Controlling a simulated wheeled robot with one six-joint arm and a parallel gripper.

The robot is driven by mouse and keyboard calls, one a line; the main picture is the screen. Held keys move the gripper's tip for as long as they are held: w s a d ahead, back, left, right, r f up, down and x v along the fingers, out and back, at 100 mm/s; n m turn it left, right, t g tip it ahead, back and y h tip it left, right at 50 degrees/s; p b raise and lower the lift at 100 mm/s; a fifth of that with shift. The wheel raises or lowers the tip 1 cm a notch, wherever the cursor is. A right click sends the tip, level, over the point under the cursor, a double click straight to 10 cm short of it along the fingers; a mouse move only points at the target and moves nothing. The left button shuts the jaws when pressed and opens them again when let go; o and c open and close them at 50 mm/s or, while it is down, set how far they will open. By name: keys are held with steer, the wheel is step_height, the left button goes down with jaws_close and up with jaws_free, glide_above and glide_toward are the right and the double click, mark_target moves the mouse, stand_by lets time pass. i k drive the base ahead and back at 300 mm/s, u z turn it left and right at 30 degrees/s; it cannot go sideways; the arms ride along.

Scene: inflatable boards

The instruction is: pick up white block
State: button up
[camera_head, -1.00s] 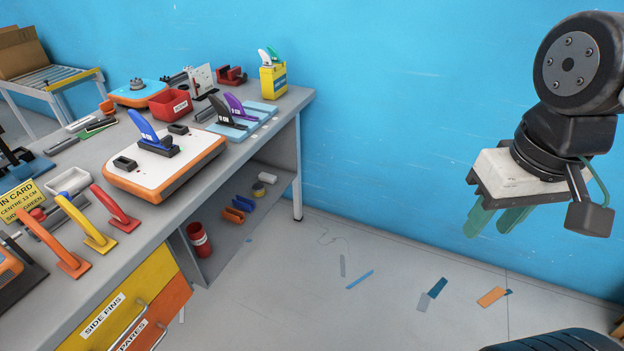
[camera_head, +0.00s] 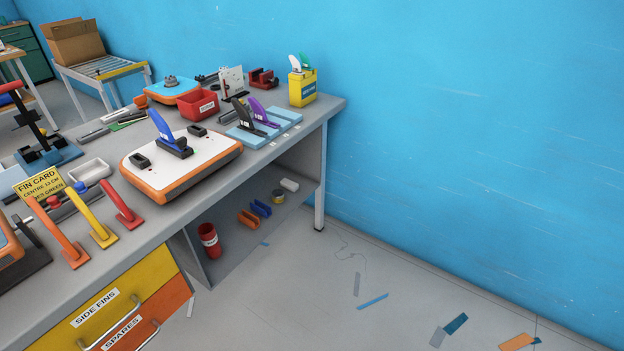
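A small white block (camera_head: 289,185) lies on the lower shelf under the workbench, towards its right end. It is close to a yellow-and-grey roll (camera_head: 278,196) and a blue U-shaped clip (camera_head: 261,208). An upright white plate (camera_head: 231,82) with dark marks stands at the back of the bench top; I cannot tell whether it is a block. My gripper is outside this view.
The workbench (camera_head: 310,116) carries an orange-edged white board (camera_head: 205,156) with a blue fin, a red bin (camera_head: 197,105) and a yellow fin holder (camera_head: 302,86). Floor right of the bench is mostly clear, with flat scraps.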

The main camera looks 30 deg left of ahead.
mark_target(290, 185)
steer(key=i, duration=0.7)
steer(key=u, duration=0.9)
steer(key=i, duration=0.7)
steer(key=u, duration=0.7)
